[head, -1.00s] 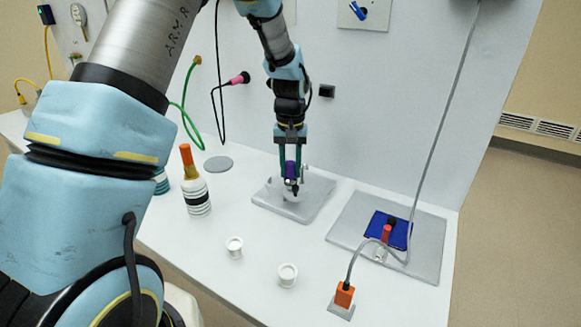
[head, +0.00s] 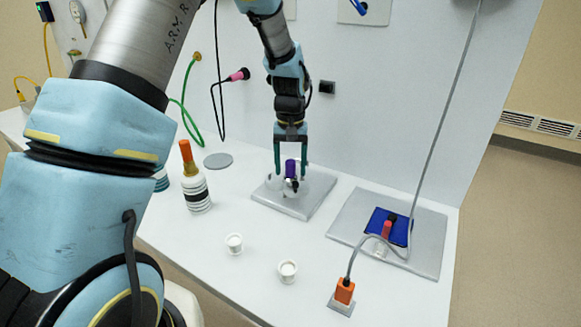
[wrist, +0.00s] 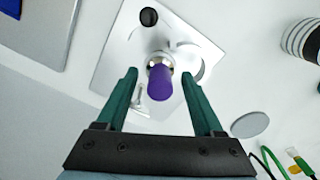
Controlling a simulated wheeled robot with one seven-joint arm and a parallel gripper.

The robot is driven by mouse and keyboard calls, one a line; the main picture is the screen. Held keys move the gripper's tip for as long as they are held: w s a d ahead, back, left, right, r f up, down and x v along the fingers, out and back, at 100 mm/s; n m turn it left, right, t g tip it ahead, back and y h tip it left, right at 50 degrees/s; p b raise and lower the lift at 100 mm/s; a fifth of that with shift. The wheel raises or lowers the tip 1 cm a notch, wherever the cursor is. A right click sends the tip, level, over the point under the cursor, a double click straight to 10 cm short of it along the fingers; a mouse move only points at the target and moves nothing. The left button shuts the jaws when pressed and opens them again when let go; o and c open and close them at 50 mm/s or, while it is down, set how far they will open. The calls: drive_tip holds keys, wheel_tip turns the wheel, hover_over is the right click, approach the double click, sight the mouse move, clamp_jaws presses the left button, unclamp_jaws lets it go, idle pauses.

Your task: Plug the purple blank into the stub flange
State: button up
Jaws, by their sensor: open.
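The purple blank (head: 290,168) stands upright at the stub flange (head: 297,186), a pale metal fitting on a grey plate; whether it is fully seated I cannot tell. In the wrist view the purple blank (wrist: 160,83) sits at the mouth of the flange, whose silvery collar (wrist: 160,58) shows around its far end. My gripper (head: 291,170) is open, with a green finger on each side of the blank and a gap to both. The wrist view also shows my gripper's fingers (wrist: 160,78) apart, not touching the blank.
Two small white cups (head: 234,243) (head: 288,271) stand at the front. A striped bottle with an orange top (head: 196,182) stands at the left. At the right are a grey plate with a blue pad (head: 376,221) and an orange plug (head: 344,291) with a grey cable.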

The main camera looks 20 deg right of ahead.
sight(290, 161)
wheel_tip(290, 161, up, 10)
drive_tip(key=b, duration=0.2)
drive_tip(key=shift+r+b, duration=0.25)
drive_tip(key=shift+b, duration=0.1)
drive_tip(key=s+a+f+n, duration=0.1)
drive_tip(key=a+f+n, duration=0.1)
drive_tip(key=a, duration=1.6)
drive_tip(key=s+a+f+n+t, duration=0.1)
drive_tip(key=s+a+f, duration=0.2)
drive_tip(key=s+a, duration=0.6)
drive_tip(key=a, duration=0.3)
drive_tip(key=shift+a+n+t, duration=0.3)
drive_tip(key=shift+a, duration=0.05)
